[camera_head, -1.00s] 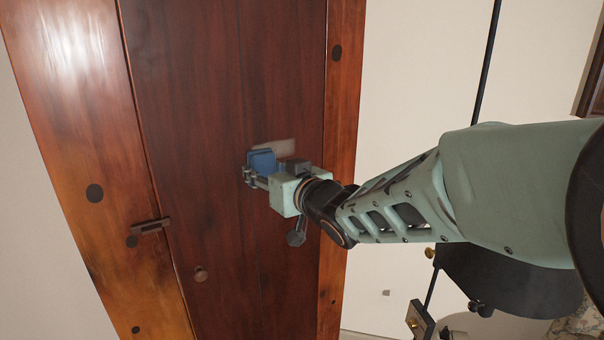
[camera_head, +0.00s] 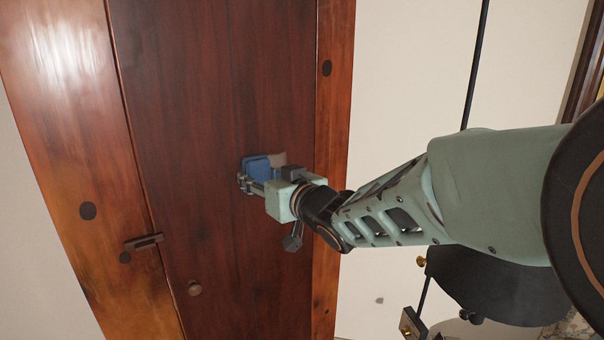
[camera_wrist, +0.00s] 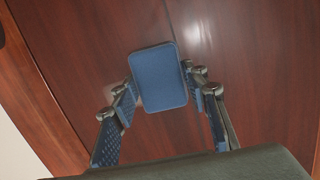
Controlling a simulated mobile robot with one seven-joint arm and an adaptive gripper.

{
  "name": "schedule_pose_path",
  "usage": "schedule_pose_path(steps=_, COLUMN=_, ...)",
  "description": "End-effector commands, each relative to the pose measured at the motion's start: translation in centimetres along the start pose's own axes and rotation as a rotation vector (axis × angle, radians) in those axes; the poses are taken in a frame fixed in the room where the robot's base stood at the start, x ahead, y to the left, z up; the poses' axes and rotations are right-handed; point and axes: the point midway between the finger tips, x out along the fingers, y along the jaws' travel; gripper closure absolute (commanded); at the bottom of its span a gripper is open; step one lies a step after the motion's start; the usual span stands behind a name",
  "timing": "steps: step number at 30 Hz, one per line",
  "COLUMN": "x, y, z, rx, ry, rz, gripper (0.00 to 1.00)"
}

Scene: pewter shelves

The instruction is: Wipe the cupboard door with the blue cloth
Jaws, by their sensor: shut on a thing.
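The cupboard door (camera_head: 210,80) is a tall dark red-brown wooden panel in a lighter orange-brown frame. A pale patch (camera_head: 279,158) shows on the door just right of the cloth, partly hidden by the cloth and gripper. The blue cloth (camera_head: 257,166) looks like a folded, rounded rectangular pad; it also shows in the wrist view (camera_wrist: 158,78). My gripper (camera_head: 246,180) is shut on the cloth and holds it at the door, on the right half of the panel. Whether the cloth touches the wood I cannot tell.
A round knob (camera_head: 195,289) and a dark latch (camera_head: 144,242) stick out from the cupboard, below and left of my gripper. A pale wall (camera_head: 410,80) is to the right, with a thin black pole (camera_head: 476,65) in front of it.

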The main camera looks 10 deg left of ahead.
Motion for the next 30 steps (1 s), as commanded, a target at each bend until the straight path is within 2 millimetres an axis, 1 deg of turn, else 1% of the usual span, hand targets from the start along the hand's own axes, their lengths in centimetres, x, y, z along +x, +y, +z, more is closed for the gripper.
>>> schedule_pose_path(steps=1, x=-0.1, y=0.7, z=-0.3, rx=0.001, ry=0.001, rz=0.004, gripper=0.78)
schedule_pose_path(steps=10, x=-0.1, y=1.8, z=-0.2, rx=0.001, ry=0.0, rz=0.004, gripper=0.78)
schedule_pose_path(steps=18, x=-0.3, y=4.0, z=-0.3, rx=0.002, ry=-0.002, rz=0.004, gripper=0.78)
schedule_pose_path(steps=26, x=-0.3, y=4.9, z=-0.2, rx=0.001, ry=-0.001, rz=0.002, gripper=0.78)
schedule_pose_path(steps=30, x=-0.2, y=6.0, z=-0.4, rx=0.001, ry=-0.003, rz=0.004, gripper=0.78)
